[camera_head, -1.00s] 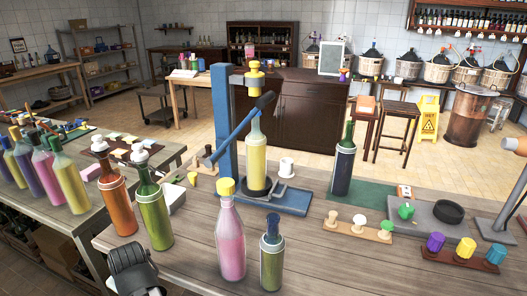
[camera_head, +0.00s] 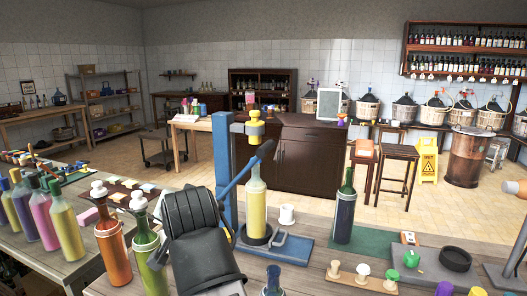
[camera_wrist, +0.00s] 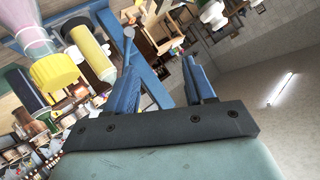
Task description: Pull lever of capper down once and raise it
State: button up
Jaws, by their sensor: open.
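The capper has a blue upright column (camera_head: 223,165), a yellow head (camera_head: 255,128) and a blue base (camera_head: 285,250). A yellow bottle (camera_head: 256,205) stands upright under the head. My gripper is a dark body in front and left of the capper in the head view; its fingertips are hidden there. In the wrist view my gripper (camera_wrist: 163,75) is open, with a rod with a rounded end, likely the lever (camera_wrist: 129,44), beside the left finger. Contact is unclear.
Orange (camera_head: 113,240) and green (camera_head: 147,250) white-capped bottles stand left of my gripper. A dark bottle (camera_head: 344,215) stands right of the capper, with a stopper rack (camera_head: 360,278) in front.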

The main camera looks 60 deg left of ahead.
aim_at(264, 150)
jog(key=w+d+r+m+t+y, duration=0.1)
jog(key=w+r+m+t, duration=0.3)
jog(key=w, duration=0.5)
jog(key=w+d+r+m+t+y, duration=0.1)
jog(key=w+r+m+t, duration=0.1)
jog(key=w+r+m, duration=0.45)
jog(key=x, duration=0.5)
jog(key=w+x, duration=0.1)
jog(key=x, duration=0.4)
jog(key=d+f+x, duration=0.1)
jog(key=x, duration=0.4)
jog(key=shift+w+f, duration=0.1)
jog(key=shift+w, duration=0.15)
grip_shut()
